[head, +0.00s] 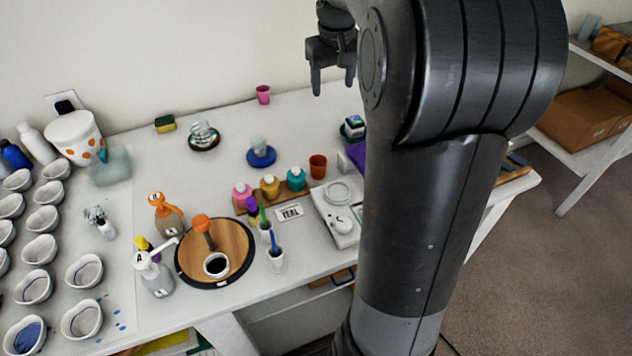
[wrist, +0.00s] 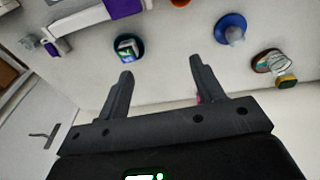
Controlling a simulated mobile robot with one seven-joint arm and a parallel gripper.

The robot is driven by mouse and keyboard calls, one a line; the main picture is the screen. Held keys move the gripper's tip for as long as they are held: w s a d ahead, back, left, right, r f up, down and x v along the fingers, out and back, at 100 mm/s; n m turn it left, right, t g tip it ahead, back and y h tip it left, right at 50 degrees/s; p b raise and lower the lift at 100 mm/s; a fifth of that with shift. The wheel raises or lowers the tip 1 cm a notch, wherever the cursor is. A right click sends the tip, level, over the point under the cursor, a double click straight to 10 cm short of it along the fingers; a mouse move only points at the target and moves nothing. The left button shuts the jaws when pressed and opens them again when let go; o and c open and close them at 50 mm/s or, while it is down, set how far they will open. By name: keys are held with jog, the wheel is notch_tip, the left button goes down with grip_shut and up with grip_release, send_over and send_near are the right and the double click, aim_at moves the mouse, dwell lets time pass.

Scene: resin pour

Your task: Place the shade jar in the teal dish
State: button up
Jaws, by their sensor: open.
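The dish (wrist: 117,57) also shows in the wrist view, beyond my left finger. My gripper (head: 333,88) is open and empty, raised above the back of the table; its fingers (wrist: 161,68) show in the wrist view.
A blue dish (head: 262,161) and a brown dish (head: 204,145) hold clear objects. An orange-brown cup (head: 318,166), a scale (head: 340,208) and a round wooden board (head: 232,244) stand nearby. Several white cups fill the left. My arm hides the table's right part.

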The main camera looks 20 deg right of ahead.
jog(key=s+a+r+t, duration=0.2)
jog(key=s+a, duration=0.8)
jog(key=s, duration=0.3)
jog(key=s+a+f+t, duration=0.1)
jog(key=s+a+f, duration=0.1)
jog(key=s, duration=0.4)
jog(key=s+a+f+t, duration=0.1)
jog(key=s+a+f, duration=0.2)
jog(key=s, duration=0.3)
jog(key=shift+y, duration=0.3)
